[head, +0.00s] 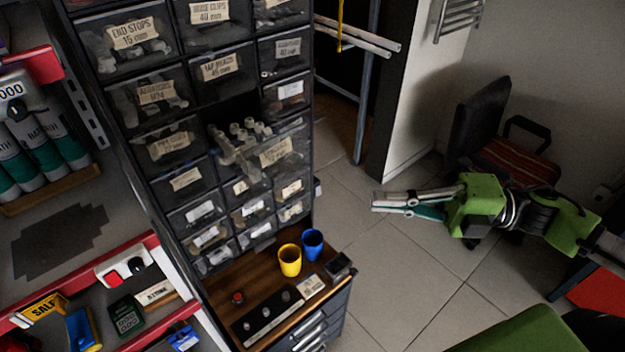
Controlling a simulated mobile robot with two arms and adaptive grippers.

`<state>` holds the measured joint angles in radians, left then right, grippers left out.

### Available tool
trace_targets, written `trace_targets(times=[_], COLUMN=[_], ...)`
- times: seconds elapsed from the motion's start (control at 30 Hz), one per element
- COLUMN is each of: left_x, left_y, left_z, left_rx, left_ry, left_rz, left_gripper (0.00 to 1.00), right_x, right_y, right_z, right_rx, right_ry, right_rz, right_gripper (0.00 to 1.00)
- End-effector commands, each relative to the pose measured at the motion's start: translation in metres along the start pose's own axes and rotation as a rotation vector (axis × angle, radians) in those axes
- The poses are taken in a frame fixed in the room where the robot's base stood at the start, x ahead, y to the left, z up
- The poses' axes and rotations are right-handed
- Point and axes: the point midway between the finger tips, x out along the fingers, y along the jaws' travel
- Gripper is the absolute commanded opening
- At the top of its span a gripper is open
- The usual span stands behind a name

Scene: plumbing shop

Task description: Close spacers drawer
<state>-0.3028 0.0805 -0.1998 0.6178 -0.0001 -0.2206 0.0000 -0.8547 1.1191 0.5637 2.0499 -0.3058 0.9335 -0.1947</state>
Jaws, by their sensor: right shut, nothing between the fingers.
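A dark drawer cabinet (180,120) with many small labelled drawers stands left of centre. One drawer (275,152) in its middle is pulled out, with a dark gap above and behind it. Pale tube-like pieces (240,135) stick up from this drawer. Its label is too blurred to read, so I cannot confirm that it says spacers. My right gripper (374,201) is shut and empty, pointing left, to the right of the cabinet and clear of the open drawer. My left gripper is not in view.
A wooden ledge (222,297) below the drawers holds a yellow cup (289,260) and a blue cup (312,244). A store shelf (60,245) stands at the left. A chair (500,135) stands at the right. Tiled floor (385,285) is free beside the cabinet.

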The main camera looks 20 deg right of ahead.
Motion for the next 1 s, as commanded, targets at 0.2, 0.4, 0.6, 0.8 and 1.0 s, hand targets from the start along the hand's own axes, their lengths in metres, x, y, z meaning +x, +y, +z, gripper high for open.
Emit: trace_targets(times=[0.2,0.4,0.6,0.8,1.0], left_x=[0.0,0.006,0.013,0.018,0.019], left_y=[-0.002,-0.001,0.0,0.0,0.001], left_z=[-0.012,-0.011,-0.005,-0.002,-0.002], left_rx=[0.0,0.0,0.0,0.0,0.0], left_ry=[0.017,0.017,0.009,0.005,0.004], left_rz=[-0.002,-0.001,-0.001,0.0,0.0], left_gripper=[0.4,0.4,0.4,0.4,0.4], right_x=[0.028,0.057,0.078,0.092,0.101], right_y=[0.0,-0.001,-0.001,-0.001,0.0], right_z=[-0.001,0.0,0.0,0.001,0.006], right_rx=[0.0,-0.002,-0.001,-0.001,0.001], right_ry=[0.004,0.003,-0.001,-0.001,-0.005], right_rz=[0.001,0.003,0.003,0.003,0.004], right_gripper=[0.0,0.0,0.0,0.0,0.0])
